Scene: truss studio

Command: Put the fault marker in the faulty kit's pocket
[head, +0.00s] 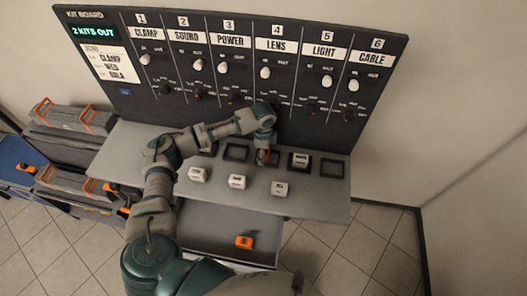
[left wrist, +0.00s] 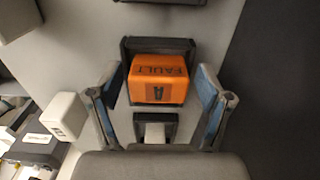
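The orange fault marker (left wrist: 158,80), a block with dark "FAULT" lettering, sits in or just over a black-framed pocket (left wrist: 130,44) in the left wrist view. My left gripper (left wrist: 162,100) is open, with a finger on each side of the marker and visible gaps between. In the head view my left gripper (head: 266,148) is low over the shelf's row of pockets, and a bit of orange marker (head: 263,158) shows under it. How deep the marker sits cannot be told. My right gripper is not in view.
The grey shelf (head: 322,197) holds white blocks (head: 237,182) in front of the pockets. A drawer (head: 200,238) below holds another orange block (head: 244,242). The kit board (head: 190,18) stands behind, with labelled columns of switches. Cases (head: 70,120) are stacked at left.

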